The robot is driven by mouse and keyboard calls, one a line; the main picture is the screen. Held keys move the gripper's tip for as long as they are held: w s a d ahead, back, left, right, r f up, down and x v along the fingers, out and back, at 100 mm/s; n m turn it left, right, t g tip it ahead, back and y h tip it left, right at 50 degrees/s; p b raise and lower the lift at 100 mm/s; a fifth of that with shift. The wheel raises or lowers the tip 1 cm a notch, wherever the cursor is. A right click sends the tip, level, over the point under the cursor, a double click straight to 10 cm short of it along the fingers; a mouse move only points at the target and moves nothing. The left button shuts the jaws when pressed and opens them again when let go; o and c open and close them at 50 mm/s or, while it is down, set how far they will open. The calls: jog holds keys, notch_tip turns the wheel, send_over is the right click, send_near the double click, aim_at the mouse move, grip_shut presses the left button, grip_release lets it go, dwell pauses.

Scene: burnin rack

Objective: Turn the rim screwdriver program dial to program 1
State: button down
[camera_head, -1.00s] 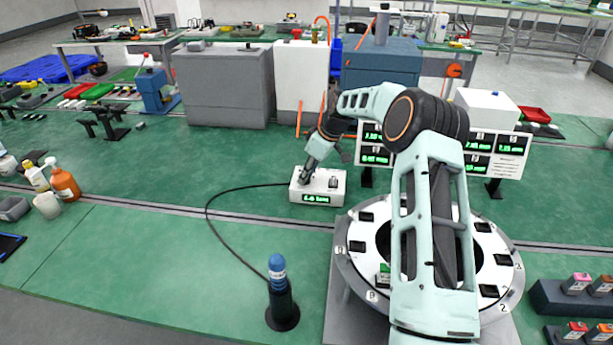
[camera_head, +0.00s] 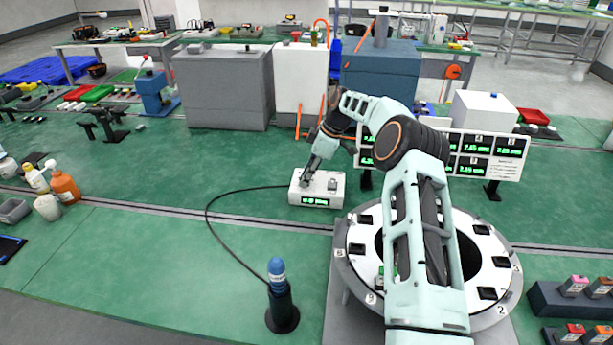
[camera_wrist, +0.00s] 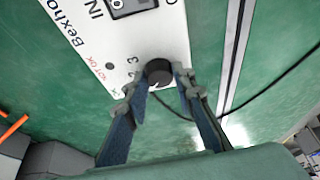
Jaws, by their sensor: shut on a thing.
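The white screwdriver controller box (camera_head: 325,199) sits on the green bench in the head view, with a small green display (camera_head: 315,201) on its front whose text is too small to read surely. In the wrist view its white panel (camera_wrist: 150,45) carries a round black program dial (camera_wrist: 158,71). Printed numbers, 3 and 2 among them, stand to the left of the dial; a finger covers part of this scale. A small pale mark shows on the dial's lower edge. My gripper (camera_wrist: 162,82) has its two fingers on either side of the dial, closed on it; in the head view it is over the box's left part (camera_head: 305,182).
A black cable (camera_head: 222,232) runs from the box to a blue-topped screwdriver (camera_head: 278,275) in a dark holder. The round rack (camera_head: 355,270) stands under my arm. Display panels (camera_head: 487,155) stand behind right.

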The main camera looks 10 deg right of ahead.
jog(key=c, duration=1.7)
grip_release()
jog(key=shift+o, duration=0.2)
jog(key=v, duration=1.2)
